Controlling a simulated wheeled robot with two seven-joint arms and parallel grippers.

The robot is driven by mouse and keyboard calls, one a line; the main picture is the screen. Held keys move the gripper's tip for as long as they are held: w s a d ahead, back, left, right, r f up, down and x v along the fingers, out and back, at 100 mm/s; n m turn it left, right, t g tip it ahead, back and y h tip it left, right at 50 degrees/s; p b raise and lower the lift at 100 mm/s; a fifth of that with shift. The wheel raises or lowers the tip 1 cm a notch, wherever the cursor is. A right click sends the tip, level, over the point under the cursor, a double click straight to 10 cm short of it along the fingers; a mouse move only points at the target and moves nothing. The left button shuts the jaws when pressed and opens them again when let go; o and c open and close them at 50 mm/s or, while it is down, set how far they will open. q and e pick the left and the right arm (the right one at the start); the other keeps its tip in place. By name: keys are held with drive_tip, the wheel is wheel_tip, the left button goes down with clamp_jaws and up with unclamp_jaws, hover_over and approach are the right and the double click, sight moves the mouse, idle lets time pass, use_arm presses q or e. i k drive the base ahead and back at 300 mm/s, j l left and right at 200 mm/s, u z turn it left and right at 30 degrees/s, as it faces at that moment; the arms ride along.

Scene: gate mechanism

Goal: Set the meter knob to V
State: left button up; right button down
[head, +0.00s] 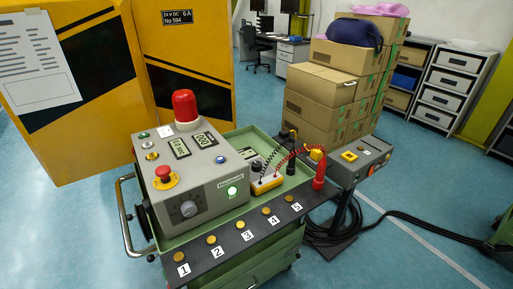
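A small meter with yellow sides (267,186) lies in the green cart's tray, right of the grey control box. A dark round knob (256,166) shows on its face, below a pale display (248,153). The knob's pointer and any letter such as V are too small to read. A black coiled lead (281,151) and a red coiled lead (284,161) run up from the meter. Neither of my grippers is in view.
A numbered black strip (230,246) edges the cart's front. A yellow cabinet (110,100) and stacked boxes (320,100) stand behind.

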sight(256, 166)
drive_tip(key=i+l+u, duration=0.1)
drive_tip(key=l, duration=0.2)
drive_tip(key=i+l+u, duration=0.1)
drive_tip(key=i+l, duration=0.15)
drive_tip(key=i+l+u, duration=0.15)
drive_tip(key=l, duration=0.25)
drive_tip(key=i+l+u, duration=0.1)
drive_tip(key=l, duration=0.2)
drive_tip(key=i+l+u, duration=0.1)
drive_tip(key=l, duration=0.25)
